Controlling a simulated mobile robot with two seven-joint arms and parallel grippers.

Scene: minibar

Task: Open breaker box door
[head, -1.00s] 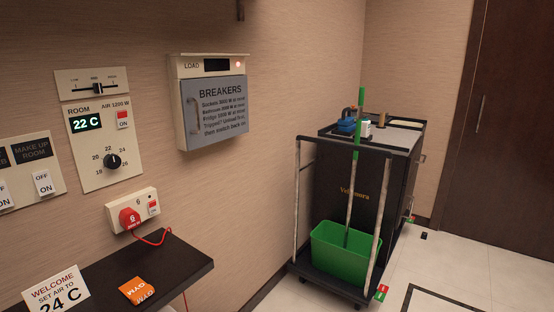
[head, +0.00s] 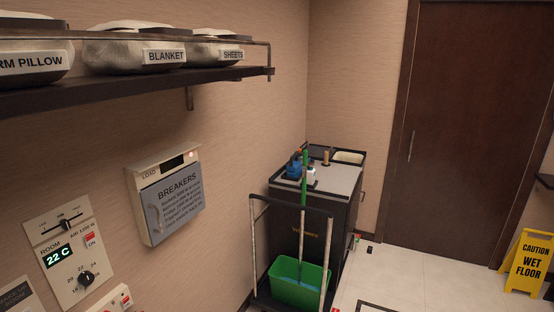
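The breaker box (head: 166,191) is mounted on the left wall. Its grey door (head: 173,205), printed "BREAKERS" with small text below, is shut. A pale handle (head: 154,219) is on the door's left side. Above the door is a cream strip marked "LOAD" with a dark display (head: 173,163) and a small red light. Neither of my grippers shows in the head view.
A shelf (head: 140,89) with bagged bedding juts out above the box. An air control panel (head: 66,250) reading 22 C is at lower left. A housekeeping cart (head: 340,183) with a green bucket (head: 297,287) stands right of the box. A yellow wet floor sign (head: 527,262) is at far right.

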